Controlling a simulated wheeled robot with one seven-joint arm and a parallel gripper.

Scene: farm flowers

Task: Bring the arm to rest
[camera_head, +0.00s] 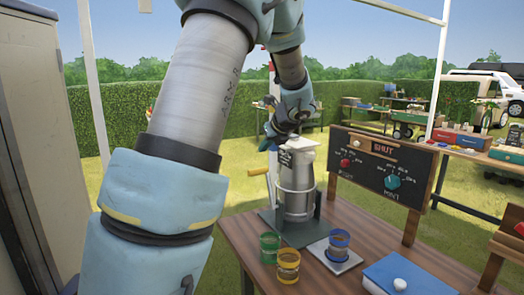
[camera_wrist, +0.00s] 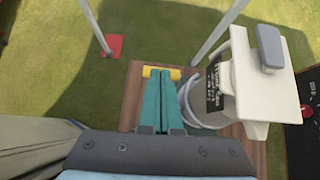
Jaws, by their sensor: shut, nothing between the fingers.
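My arm reaches from the lower left of the head view up and over to the far side of the table. My gripper (camera_head: 268,138) is beside the top of a grey metal canister machine (camera_head: 297,190) with a white top. In the wrist view my gripper (camera_wrist: 161,82) shows two teal fingers together, with nothing between them. The machine's white spout-like top (camera_wrist: 258,85) stands just right of the fingers. A yellow crank handle (camera_wrist: 174,73) shows beyond the fingertips; I cannot tell the exact gap.
On the wooden table (camera_head: 240,232) stand a green cup (camera_head: 270,248), a yellow cup (camera_head: 288,266) and a blue-rimmed cup (camera_head: 339,243) on a plate. A dark board (camera_head: 378,168) reading "SHUT" is behind right. A grey cabinet (camera_head: 40,130) stands left.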

